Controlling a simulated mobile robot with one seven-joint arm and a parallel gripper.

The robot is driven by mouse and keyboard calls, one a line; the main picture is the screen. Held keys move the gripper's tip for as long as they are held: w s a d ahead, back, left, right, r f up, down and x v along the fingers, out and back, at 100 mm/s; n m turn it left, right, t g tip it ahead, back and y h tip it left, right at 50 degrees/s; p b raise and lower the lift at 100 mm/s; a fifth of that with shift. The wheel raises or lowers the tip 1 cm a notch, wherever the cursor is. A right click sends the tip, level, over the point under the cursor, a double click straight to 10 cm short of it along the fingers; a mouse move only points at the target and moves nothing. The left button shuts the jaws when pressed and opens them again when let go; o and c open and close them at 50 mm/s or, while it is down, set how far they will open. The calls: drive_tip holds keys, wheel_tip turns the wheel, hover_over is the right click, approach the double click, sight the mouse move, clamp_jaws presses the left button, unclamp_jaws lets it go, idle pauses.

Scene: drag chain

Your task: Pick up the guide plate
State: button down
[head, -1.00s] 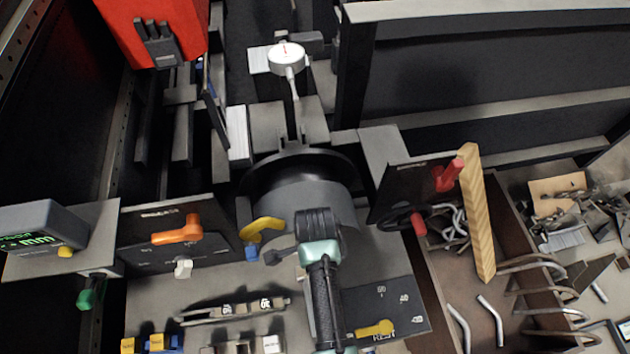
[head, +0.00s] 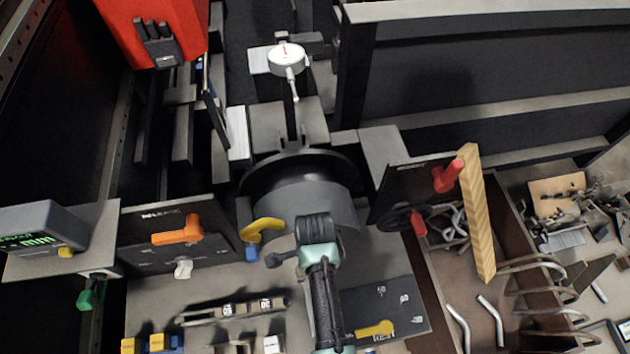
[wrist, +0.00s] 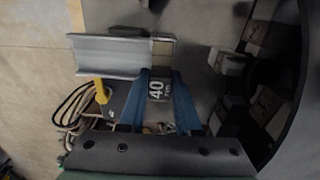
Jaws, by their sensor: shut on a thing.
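My gripper (wrist: 160,85) shows in the wrist view with two blue fingers. They are shut on a small dark block with a white 40 label (wrist: 157,90), which sits between them. I take this to be the guide plate, but its full outline is hidden by the fingers. A light grey channel-shaped bar (wrist: 108,57) lies just beyond the fingers, to the left. In the head view my arm reaches up from the bottom centre, and I cannot make out the held piece clearly there.
A large dark round part (head: 300,195) stands just ahead of my arm, with a yellow lever (head: 262,230) at its left. An orange handle (head: 178,230) is on the left panel, and a red handle (head: 448,176) at the right. A wooden bar (head: 476,215) borders the bin of bent rods.

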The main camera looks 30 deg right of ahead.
drive_tip(key=shift+r, duration=0.15)
wheel_tip(320, 180, up, 10)
drive_tip(key=shift+f+b, duration=0.1)
drive_tip(key=shift+b, duration=0.35)
drive_tip(key=c, duration=1.1)
unclamp_jaws()
clamp_jaws()
drive_tip(key=w+a+f+b, duration=0.1)
drive_tip(key=a+f+b, duration=0.2)
drive_tip(key=a, duration=0.7)
drive_tip(key=w+a+f+b, duration=0.2)
drive_tip(key=a+f, duration=0.3)
drive_tip(key=a, duration=0.6)
drive_tip(key=w+a+f+b, duration=0.2)
drive_tip(key=a+f+b, duration=0.2)
drive_tip(key=a, duration=0.7)
drive_tip(key=shift+w+f, duration=0.2)
drive_tip(key=shift+f, duration=0.3)
